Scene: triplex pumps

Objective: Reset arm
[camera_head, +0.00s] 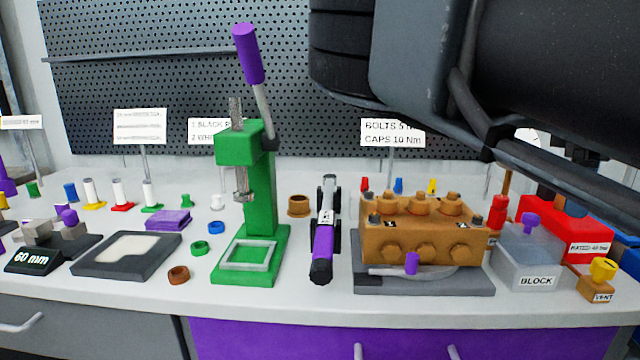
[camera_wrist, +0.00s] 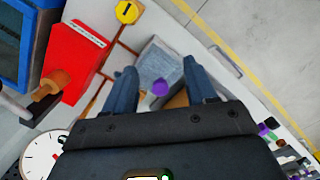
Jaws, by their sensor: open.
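My gripper (camera_wrist: 160,78) shows in the wrist view with its two dark blue fingers spread apart and nothing held between them. Below and between the fingers is the translucent grey box (camera_wrist: 158,62) with a purple knob (camera_wrist: 160,88). The same box, labelled BLOCK (camera_head: 528,262), stands at the right of the bench in the head view. My dark arm fills the upper right of the head view. I cannot make out the fingertips there. How high the gripper is above the box is hard to tell.
A brown pump block (camera_head: 415,245) sits on a grey base. A green lever press (camera_head: 258,200) and a purple-handled tool (camera_head: 323,240) stand left of it. A red box (camera_wrist: 78,60), a yellow knob (camera_wrist: 128,12) and a round dial (camera_wrist: 42,155) are near the gripper.

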